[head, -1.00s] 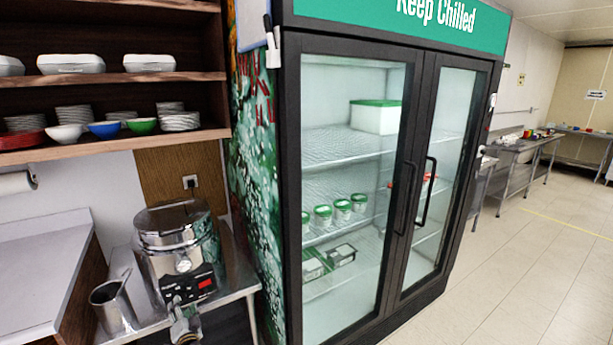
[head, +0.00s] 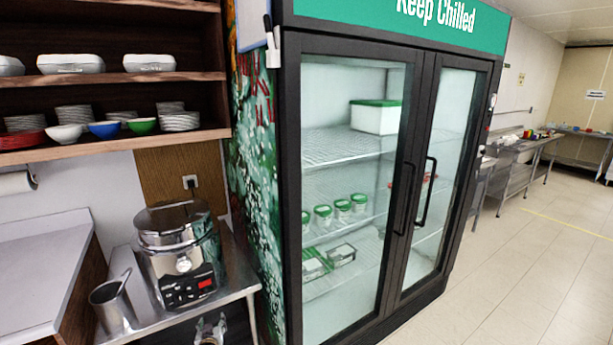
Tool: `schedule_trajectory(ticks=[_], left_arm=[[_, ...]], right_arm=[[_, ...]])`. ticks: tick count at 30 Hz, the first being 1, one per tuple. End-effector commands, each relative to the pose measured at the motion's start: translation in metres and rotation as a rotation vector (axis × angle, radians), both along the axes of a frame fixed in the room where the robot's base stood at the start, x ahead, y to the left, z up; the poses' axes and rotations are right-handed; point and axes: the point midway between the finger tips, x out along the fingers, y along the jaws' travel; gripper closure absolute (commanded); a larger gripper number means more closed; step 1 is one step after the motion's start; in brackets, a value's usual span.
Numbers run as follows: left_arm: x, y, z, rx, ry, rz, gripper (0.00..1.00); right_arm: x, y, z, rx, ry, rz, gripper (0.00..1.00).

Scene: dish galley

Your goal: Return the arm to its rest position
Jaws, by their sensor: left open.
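My left gripper (head: 211,322) shows at the bottom edge of the head view. Its two fingers point up and stand apart, with nothing between them. It is in front of the steel side table (head: 240,282), just below the table's front edge in the picture and under the cooker (head: 178,255). It looks apart from the cooker. The rest of the left arm is cut off by the frame. My right gripper is not in view.
A steel jug (head: 113,305) stands left of the cooker. A tall glass-door fridge (head: 290,200) stands on the right with its doors shut. Shelves (head: 190,137) with bowls and plates hang above. The tiled floor (head: 530,270) at right is clear.

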Motion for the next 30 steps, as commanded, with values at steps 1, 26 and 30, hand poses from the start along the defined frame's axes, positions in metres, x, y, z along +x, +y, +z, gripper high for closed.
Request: schedule_trajectory(ticks=[1, 26, 30], left_arm=[[0.000, -0.012, -0.007, -0.043, 0.017, -0.016, 0.43], [-0.240, -0.119, -0.244, -0.097, 0.593, -0.304, 0.43], [-0.297, -0.121, -0.275, -0.065, 0.671, -0.350, 0.43]], right_arm=[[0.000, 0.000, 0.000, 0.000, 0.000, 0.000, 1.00], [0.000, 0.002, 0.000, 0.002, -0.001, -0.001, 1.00], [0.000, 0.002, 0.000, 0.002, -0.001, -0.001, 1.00]])
